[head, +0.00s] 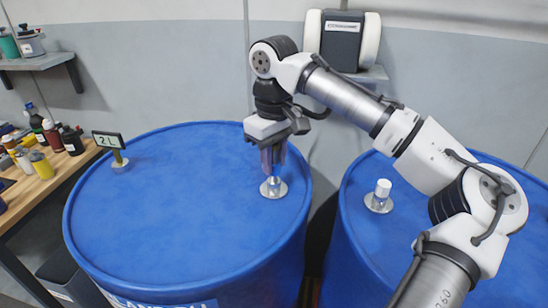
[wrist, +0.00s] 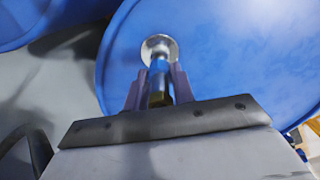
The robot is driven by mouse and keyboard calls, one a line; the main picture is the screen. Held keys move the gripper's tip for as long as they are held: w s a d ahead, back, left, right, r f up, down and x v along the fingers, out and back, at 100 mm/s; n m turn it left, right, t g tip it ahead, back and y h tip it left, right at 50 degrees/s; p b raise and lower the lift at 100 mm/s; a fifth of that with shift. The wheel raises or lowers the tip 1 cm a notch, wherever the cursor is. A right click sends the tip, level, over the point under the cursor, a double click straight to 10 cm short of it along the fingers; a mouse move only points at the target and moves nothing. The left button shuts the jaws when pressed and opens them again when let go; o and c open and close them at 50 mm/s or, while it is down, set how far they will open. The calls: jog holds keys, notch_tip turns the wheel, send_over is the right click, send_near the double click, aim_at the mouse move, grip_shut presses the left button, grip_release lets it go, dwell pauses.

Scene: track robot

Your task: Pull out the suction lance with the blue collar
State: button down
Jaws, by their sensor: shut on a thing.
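The suction lance with the blue collar (wrist: 159,66) stands upright in a round metal fitting in the top of the left blue drum (head: 160,215). In the head view its lower part (head: 273,182) shows just under my gripper (head: 273,160). My gripper points down and is shut on the lance, with one finger on each side of it in the wrist view (wrist: 158,90). The fingers and palm hide the lance's upper part. How far the lance reaches into the drum is hidden.
A second blue drum (head: 365,235) stands to the right, with a white-capped fitting (head: 382,190) on top. A bench with several bottles (head: 50,135) is at the left. A grey wall lies behind.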

jog(key=shift+r+p, duration=1.6)
jog(key=shift+r, duration=0.2)
